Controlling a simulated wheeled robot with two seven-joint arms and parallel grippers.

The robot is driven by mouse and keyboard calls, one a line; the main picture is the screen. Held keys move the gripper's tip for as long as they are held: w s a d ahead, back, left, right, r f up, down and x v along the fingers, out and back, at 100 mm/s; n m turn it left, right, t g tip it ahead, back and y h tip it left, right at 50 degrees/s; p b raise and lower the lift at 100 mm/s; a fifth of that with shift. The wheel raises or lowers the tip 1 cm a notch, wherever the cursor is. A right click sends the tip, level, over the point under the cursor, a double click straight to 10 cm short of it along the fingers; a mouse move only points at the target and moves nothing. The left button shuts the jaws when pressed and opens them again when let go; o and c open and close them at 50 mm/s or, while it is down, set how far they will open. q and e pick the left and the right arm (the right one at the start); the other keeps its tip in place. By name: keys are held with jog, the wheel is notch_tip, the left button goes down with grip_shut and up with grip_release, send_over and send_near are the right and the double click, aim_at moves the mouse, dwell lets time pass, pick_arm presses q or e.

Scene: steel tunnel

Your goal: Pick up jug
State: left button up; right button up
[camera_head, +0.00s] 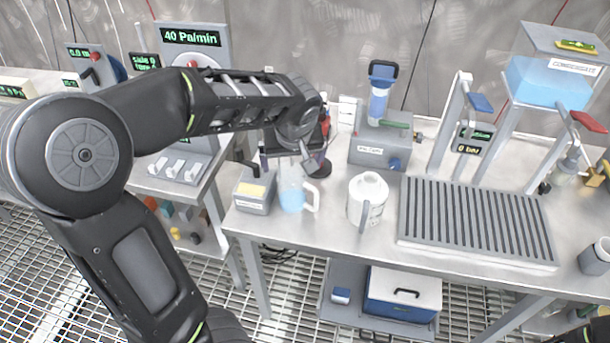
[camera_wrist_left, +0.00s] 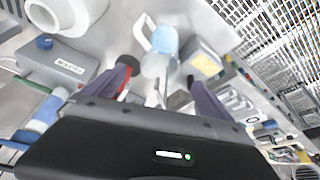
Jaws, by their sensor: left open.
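A small jug (camera_head: 291,190) with light-blue contents and a white handle on its right stands on the steel bench, near its front edge. In the left wrist view the jug (camera_wrist_left: 165,42) shows just beyond the fingertips, with its handle to the left. My left gripper (camera_head: 291,162) is above and behind the jug, pointing down. Its two dark fingers (camera_wrist_left: 160,75) are spread, with nothing clearly held between them. The jug's top is partly hidden by the gripper in the head view. My right gripper is not in view.
A white container (camera_head: 367,200) with a handle stands right of the jug. A grey box with a yellow top (camera_head: 252,192) is close on its left. Behind are a grey pump-like unit (camera_head: 375,147) and a slatted drain tray (camera_head: 475,222) at right. Bare bench lies between them.

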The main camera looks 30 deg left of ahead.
aim_at(292, 174)
pick_arm(q)
jog(key=shift+w, duration=0.15)
jog(key=shift+s, duration=0.3)
jog(key=shift+x, duration=1.25)
jog(key=shift+w, duration=0.1)
jog(key=shift+p+x, duration=0.75)
jog(key=shift+x, duration=1.9)
jog(key=shift+d, duration=0.1)
grip_shut()
